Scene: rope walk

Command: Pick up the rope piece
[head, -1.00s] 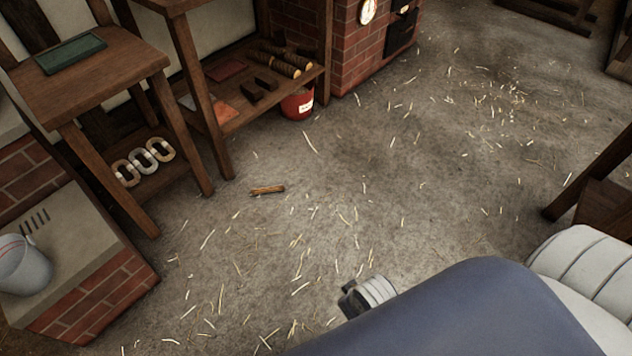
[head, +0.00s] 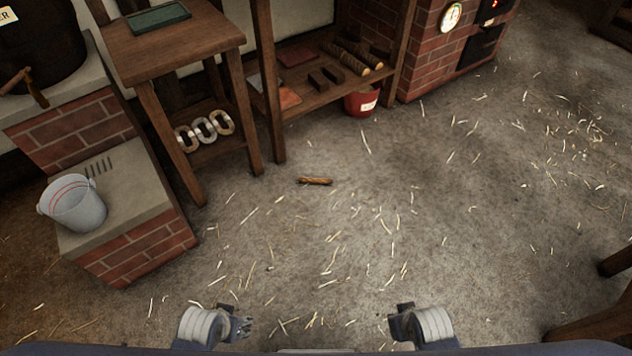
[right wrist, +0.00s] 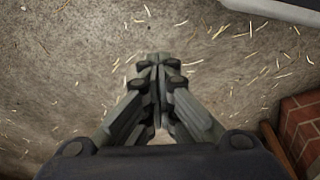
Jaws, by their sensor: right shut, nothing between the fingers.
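The rope piece (head: 315,181) is a short brown length lying on the concrete floor, in the upper middle of the head view. My left gripper (head: 243,327) is low in the head view, well apart from the rope piece; its fingers are too small to read. My right gripper (head: 398,318) is low and right of centre, also apart from the rope piece. In the right wrist view its fingers (right wrist: 155,72) are together with nothing between them, over bare floor with straw. The rope piece does not show in that view.
A wooden table (head: 180,45) and a shelf bench (head: 300,92) stand beyond the rope piece, with a red bucket (head: 362,101) by the bench. A brick ledge (head: 140,245) holding a white bucket (head: 74,204) is at left. The straw-strewn floor between is clear.

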